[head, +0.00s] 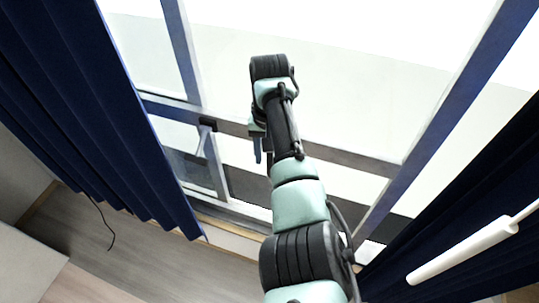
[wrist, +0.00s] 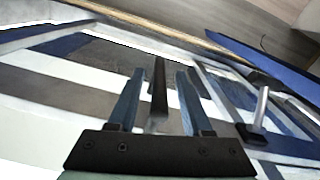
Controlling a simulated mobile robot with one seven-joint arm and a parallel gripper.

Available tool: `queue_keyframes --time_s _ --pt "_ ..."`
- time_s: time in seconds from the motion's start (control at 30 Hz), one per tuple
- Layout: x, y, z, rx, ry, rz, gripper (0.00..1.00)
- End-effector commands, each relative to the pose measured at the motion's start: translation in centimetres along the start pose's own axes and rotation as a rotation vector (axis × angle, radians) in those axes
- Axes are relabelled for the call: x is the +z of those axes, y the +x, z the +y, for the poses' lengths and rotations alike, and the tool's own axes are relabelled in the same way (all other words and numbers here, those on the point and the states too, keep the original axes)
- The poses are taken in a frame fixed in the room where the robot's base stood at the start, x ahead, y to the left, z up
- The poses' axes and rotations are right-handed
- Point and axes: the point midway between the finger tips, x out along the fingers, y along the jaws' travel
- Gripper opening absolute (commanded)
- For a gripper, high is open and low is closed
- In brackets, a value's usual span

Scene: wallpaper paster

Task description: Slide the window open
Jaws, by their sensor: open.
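The window (head: 300,145) fills the middle of the head view, with grey-blue frame bars and bright panes. A dark handle (head: 208,125) with a pale bar sits on its lower left part. The handle also shows right of my gripper in the wrist view (wrist: 250,133). My gripper (head: 257,150) is to the right of this handle, mostly hidden by my arm. In the wrist view its two blue fingers (wrist: 158,88) are apart, and a black upright bar (wrist: 159,80) appears between them. I cannot tell whether they touch it.
A dark blue curtain (head: 95,100) hangs at left and another (head: 480,190) at right. A white rod (head: 465,250) is in front of the right curtain. The wooden floor (head: 130,250) shows at lower left, with a thin black cord (head: 103,222).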

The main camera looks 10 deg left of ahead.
Motion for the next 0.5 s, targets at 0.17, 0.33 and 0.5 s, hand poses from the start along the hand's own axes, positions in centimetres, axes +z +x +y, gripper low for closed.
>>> queue_keyframes --time_s 0.17,0.33,0.5 --pt "-0.2 -2.9 0.0 -0.001 -0.001 0.007 0.49" --pt "-0.2 -6.9 -0.1 -0.001 -0.001 0.009 0.49" --pt "-0.1 -10.7 0.0 0.0 0.0 0.005 0.49"
